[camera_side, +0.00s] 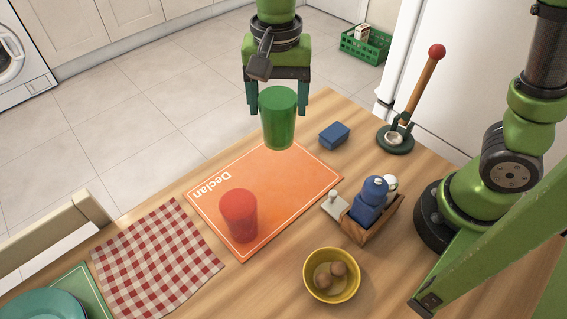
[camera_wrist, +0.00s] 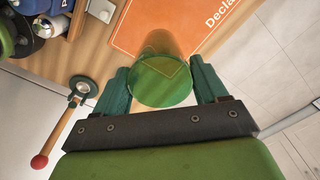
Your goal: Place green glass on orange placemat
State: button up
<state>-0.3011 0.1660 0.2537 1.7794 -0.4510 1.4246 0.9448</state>
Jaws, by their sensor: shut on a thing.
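The green glass (camera_side: 278,118) is a translucent cup held upright between the fingers of my gripper (camera_side: 278,98). It appears raised above the counter, near the far end of the orange placemat (camera_side: 290,186), which bears the name "Declan". In the wrist view the glass (camera_wrist: 161,80) sits between the two teal fingers of my gripper (camera_wrist: 161,88), with the placemat (camera_wrist: 150,22) beyond it. A red glass (camera_side: 239,214) stands on the near left part of the placemat. The far right part of the placemat is bare.
A blue block (camera_side: 334,135) lies right of the placemat. A checkered cloth (camera_side: 157,258) lies left.

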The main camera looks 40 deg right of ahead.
notch_tip(320, 180, down, 13)
jog(key=shift+r, duration=0.1)
dwell(0.4)
jog(key=o, duration=1.5)
jog(key=shift+o, duration=0.2)
